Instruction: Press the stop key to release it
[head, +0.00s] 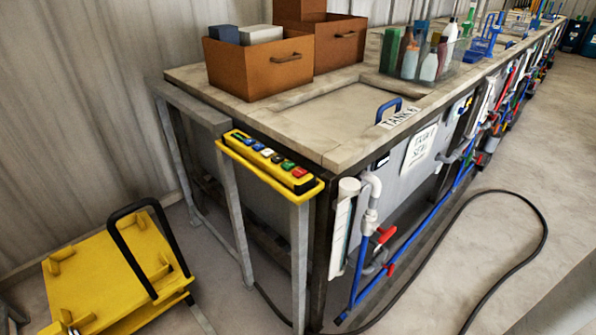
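A yellow key box (270,155) with a row of several coloured keys lies in a yellow tray (305,193) on a grey metal stand, at the near left corner of the tank bench. A red key (299,172) sits at the box's near right end, with a green key (288,165) beside it. Labels are too small to read, so I cannot tell which is the stop key or whether it is pressed in. My gripper does not show in this view.
A yellow cart (110,275) with a black handle stands at lower left. A black cable (545,235) loops over the floor. Blue pipes with red valves (386,235) line the bench front. Brown boxes (258,70) sit on the bench. The floor at right is mostly clear.

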